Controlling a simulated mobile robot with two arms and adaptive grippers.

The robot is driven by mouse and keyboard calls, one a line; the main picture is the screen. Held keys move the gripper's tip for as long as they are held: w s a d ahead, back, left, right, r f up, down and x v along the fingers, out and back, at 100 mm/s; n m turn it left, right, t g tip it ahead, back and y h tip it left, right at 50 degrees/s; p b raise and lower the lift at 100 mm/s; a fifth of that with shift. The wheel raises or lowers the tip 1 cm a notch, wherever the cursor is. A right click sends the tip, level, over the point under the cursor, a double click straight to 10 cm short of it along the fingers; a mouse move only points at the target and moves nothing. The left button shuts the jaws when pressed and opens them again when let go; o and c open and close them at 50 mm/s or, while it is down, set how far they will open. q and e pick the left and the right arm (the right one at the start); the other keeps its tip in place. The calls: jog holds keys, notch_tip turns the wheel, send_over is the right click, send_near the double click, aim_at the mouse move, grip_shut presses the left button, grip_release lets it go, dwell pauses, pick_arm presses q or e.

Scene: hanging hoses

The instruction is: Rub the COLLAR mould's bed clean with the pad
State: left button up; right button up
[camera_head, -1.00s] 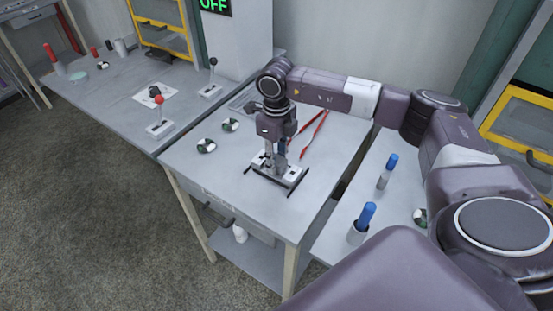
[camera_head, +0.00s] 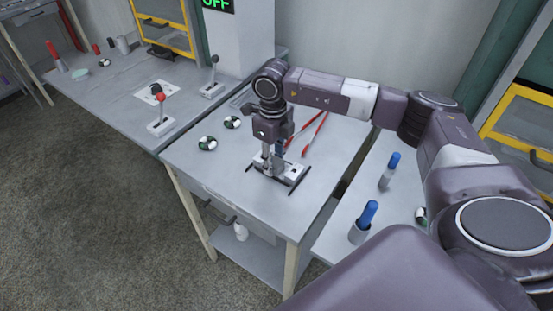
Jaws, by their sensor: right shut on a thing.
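The mould (camera_head: 294,171) is a small light-grey block with dark bars along its edges, lying on the middle table. I cannot read any name on it. My right gripper (camera_head: 268,170) points down over the left part of the mould's bed, its fingers close together. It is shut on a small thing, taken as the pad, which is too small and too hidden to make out. The fingertips are at or just above the bed; I cannot tell whether they touch. My left gripper is not in view.
Red-handled tongs (camera_head: 314,136) lie behind the mould. Two dark-and-white round pieces (camera_head: 207,143) lie to its left. Blue-topped holders (camera_head: 367,214) stand on the right table (camera_head: 340,243). Levers (camera_head: 159,118) stand on the left table. The middle table's front is clear.

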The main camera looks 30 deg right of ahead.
jog(key=shift+w+d+f+b, duration=0.1)
jog(key=shift+w+d+b, duration=0.2)
jog(key=shift+d, duration=0.35)
jog(key=shift+w+d+b, duration=0.25)
jog(key=shift+d, duration=0.4)
jog(key=shift+a, duration=0.15)
